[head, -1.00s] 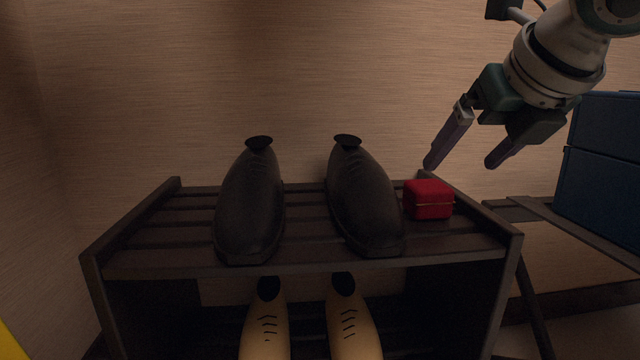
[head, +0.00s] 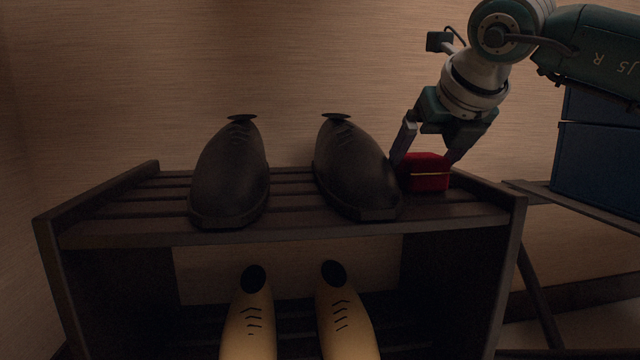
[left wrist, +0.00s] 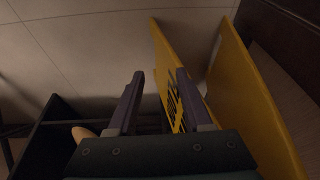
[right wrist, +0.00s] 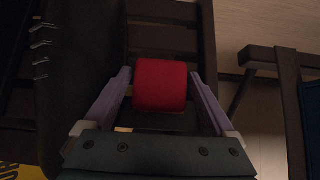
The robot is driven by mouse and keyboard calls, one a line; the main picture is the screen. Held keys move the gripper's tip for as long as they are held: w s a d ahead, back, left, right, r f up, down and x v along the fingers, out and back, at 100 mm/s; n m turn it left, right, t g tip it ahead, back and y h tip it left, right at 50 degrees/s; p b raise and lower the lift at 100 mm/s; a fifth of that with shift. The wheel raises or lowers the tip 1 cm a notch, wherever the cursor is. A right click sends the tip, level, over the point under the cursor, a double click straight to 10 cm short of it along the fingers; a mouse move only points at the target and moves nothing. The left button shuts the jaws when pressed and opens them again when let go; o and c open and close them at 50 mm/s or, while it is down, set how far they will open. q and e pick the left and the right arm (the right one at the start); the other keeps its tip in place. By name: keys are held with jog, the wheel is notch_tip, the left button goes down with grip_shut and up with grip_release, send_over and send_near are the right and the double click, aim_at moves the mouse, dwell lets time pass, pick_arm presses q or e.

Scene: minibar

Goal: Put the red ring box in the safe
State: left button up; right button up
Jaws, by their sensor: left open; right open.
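The red ring box (head: 425,172) sits on the top shelf of a dark slatted shoe rack, close to the right black shoe. My right gripper (head: 426,160) is open, coming down over the box with a finger on each side. In the right wrist view the box (right wrist: 160,86) lies between the two open fingers (right wrist: 162,88); whether they touch it I cannot tell. My left gripper (left wrist: 158,85) is open and empty, over a yellow board (left wrist: 180,75). It is outside the head view. I cannot identify the safe in any view.
The shoe rack (head: 300,236) holds black shoes (head: 232,175) on top and tan shoes (head: 250,318) below. The right black shoe (head: 352,170) stands just left of my right gripper. A dark blue case (head: 598,165) rests on a slatted stand (head: 545,196) at the right.

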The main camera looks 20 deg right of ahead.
jog(key=c, duration=1.3)
jog(key=shift+r, duration=0.2)
